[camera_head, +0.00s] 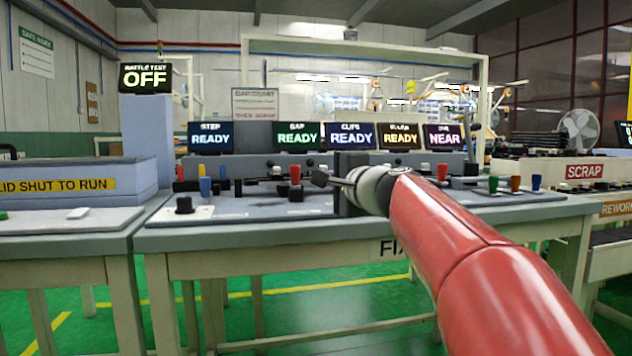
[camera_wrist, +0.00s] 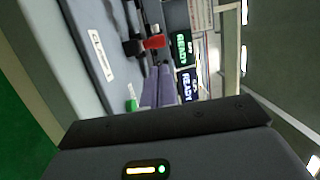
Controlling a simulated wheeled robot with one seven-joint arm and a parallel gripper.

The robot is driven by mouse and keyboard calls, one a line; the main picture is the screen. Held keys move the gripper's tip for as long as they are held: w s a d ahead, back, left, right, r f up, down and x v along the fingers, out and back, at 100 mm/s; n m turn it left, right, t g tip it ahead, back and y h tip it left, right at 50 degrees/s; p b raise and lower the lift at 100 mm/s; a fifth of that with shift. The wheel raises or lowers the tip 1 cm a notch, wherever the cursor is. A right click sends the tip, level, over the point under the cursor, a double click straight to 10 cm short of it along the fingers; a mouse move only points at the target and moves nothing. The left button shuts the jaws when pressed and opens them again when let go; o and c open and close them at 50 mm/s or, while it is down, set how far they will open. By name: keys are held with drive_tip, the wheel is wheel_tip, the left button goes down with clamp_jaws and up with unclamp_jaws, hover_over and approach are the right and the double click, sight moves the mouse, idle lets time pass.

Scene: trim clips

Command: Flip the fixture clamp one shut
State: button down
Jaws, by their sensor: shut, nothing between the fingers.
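My gripper (camera_head: 322,179) is a dark tip at the end of my red arm, above the middle of the fixture bench (camera_head: 240,238). In the wrist view its two fingers (camera_wrist: 163,72) are together, with nothing between them. A red upright handle (camera_head: 295,174) on a dark base stands just left of the gripper in the head view. A red part with a black end (camera_wrist: 153,42) lies beyond the fingertips in the wrist view, apart from them. I cannot tell which part is clamp one, or whether it is open. My wrist hides some of the fixture.
Blue (camera_head: 205,187) and yellow (camera_head: 201,170) handles and a black knob (camera_head: 184,205) stand at the bench's left. Several READY screens (camera_head: 298,136) line the back. Green (camera_head: 493,184) and blue (camera_head: 536,182) pieces stand at the right. The bench's front edge is clear.

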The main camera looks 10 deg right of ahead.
drive_tip(key=shift+v, duration=1.35)
drive_tip(key=s+a+f+n+g+p, duration=0.2)
drive_tip(key=s+a+f+n+g, duration=0.15)
drive_tip(key=s+f, duration=0.3)
drive_tip(key=s+a+f+n+g+p, duration=0.2)
drive_tip(key=s+a+f+n+g, duration=0.15)
drive_tip(key=s+f, duration=0.3)
drive_tip(key=s+d+f+n+g+h+p, duration=0.2)
drive_tip(key=s+f+n, duration=0.6)
drive_tip(key=s+f, duration=0.8)
drive_tip(key=s+d+g+h, duration=0.1)
drive_tip(key=s+g+h, duration=0.1)
drive_tip(key=shift+d+f+g+h, duration=0.15)
drive_tip(key=shift+g+h, duration=0.15)
drive_tip(key=shift+g, duration=0.1)
